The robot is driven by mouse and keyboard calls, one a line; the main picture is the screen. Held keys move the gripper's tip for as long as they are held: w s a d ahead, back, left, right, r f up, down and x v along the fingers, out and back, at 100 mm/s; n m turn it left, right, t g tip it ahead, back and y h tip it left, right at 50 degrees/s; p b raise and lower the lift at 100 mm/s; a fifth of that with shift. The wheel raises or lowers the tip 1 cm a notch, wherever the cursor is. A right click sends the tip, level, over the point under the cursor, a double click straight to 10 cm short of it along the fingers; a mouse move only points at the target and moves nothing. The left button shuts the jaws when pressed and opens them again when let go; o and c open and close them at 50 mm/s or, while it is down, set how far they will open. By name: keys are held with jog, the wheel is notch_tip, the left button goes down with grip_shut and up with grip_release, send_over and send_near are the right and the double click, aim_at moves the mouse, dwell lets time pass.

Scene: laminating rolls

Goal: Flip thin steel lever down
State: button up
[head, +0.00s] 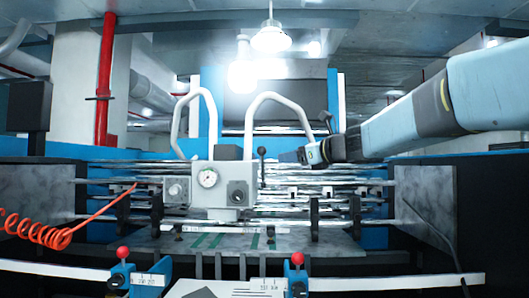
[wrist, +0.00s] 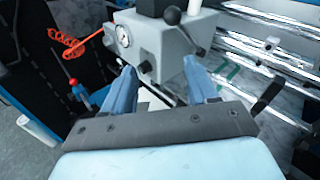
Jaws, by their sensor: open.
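A thin steel lever with a black ball end (head: 262,153) stands upright at the right side of the grey gauge box (head: 222,190) in the head view. In the wrist view the lever's black ball (wrist: 172,16) is near the top, with its thin rod running down to the right across the box. My gripper (head: 286,157) is just right of the lever in the head view. In the wrist view my gripper (wrist: 159,68) is open, its two blue fingers apart, with the lower box front and a black knob (wrist: 145,67) seen between them. Nothing is held.
Two curved pale pipes (head: 270,100) rise behind the box. Steel rollers (head: 310,178) run across the machine. Two red-knobbed blue clamps (head: 123,254) stand in front. A coiled red hose (head: 40,233) hangs at left. Open space lies above the rollers.

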aim_at(265, 150)
jog(key=w+a+m, duration=0.1)
jog(key=w+a, duration=0.2)
jog(key=w, duration=0.1)
jog(key=w+a+r, duration=0.1)
jog(key=w+a, duration=0.2)
jog(key=w, duration=0.1)
jog(key=w+a+r+m+t, duration=0.1)
jog(key=w+a, duration=0.2)
jog(key=w, duration=0.1)
jog(key=shift+w+a+r+m, duration=0.1)
jog(key=shift+w+a+m, duration=0.1)
jog(key=shift+w+m, duration=0.15)
grip_shut()
dwell(0.4)
